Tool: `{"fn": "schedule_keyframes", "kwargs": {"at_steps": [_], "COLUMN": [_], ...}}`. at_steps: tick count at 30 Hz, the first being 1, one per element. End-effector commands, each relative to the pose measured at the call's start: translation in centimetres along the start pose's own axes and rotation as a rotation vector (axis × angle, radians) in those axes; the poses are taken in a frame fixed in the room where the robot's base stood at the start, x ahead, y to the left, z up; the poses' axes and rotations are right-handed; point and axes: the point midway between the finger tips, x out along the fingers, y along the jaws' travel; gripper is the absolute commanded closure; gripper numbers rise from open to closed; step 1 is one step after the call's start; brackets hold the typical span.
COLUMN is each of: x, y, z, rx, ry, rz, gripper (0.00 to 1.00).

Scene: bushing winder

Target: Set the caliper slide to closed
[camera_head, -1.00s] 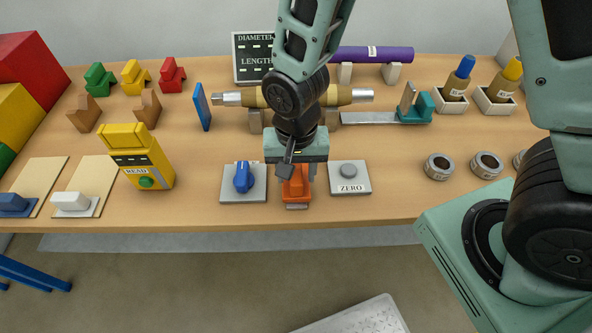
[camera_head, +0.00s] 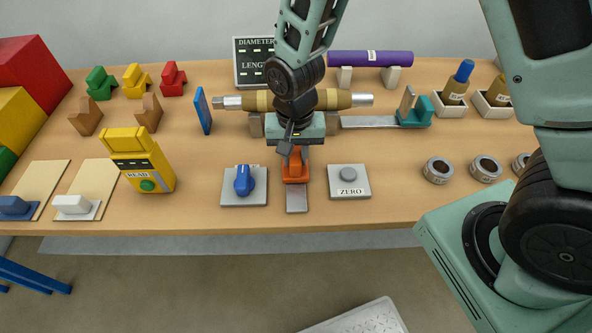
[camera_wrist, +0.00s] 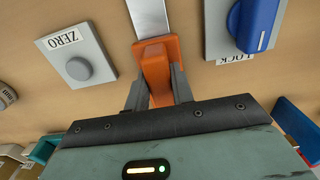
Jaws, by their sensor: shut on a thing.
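The orange slide block (camera_head: 295,170) sits on a short grey rail (camera_head: 296,199) between the blue knob and the ZERO button, and I take it for the caliper slide. My gripper (camera_head: 293,156) is shut on it from above. In the wrist view, the two fingers of my gripper (camera_wrist: 156,88) press on both sides of the orange block (camera_wrist: 157,62). The bare rail (camera_wrist: 147,17) runs from the block toward the bench's front edge. The rail's far end is hidden under my gripper.
The blue LOCK knob (camera_head: 244,182) stands left of the rail, the ZERO button (camera_head: 348,174) right. Behind my gripper, a tan and silver bushing (camera_head: 350,99) lies on supports. A teal-ended piece (camera_head: 415,112) and steel rings (camera_head: 438,170) are to the right, a yellow READ unit (camera_head: 140,160) to the left.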

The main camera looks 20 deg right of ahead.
Motion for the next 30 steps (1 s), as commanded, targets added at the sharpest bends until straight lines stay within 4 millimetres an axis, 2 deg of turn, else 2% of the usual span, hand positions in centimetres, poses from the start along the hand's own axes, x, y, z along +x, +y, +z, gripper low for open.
{"fn": "schedule_keyframes", "kwargs": {"at_steps": [1,3,6,17,18,20,30], "x": [-0.1,-0.1,-0.1,-0.1,-0.1,-0.1,-0.3], "y": [0.0,0.0,0.0,0.0,0.0,0.0,0.0], "z": [-1.5,-3.0,-4.4,-5.3,-5.3,-5.2,-5.0], "rx": [0.007,0.005,0.003,0.001,0.002,0.002,0.000], "ry": [0.002,0.002,0.002,0.007,0.008,0.007,0.003], "rz": [-0.003,-0.002,-0.002,-0.004,-0.004,-0.004,-0.003], "gripper": [1.00,1.00,1.00,1.00,0.71,0.55,0.55]}}
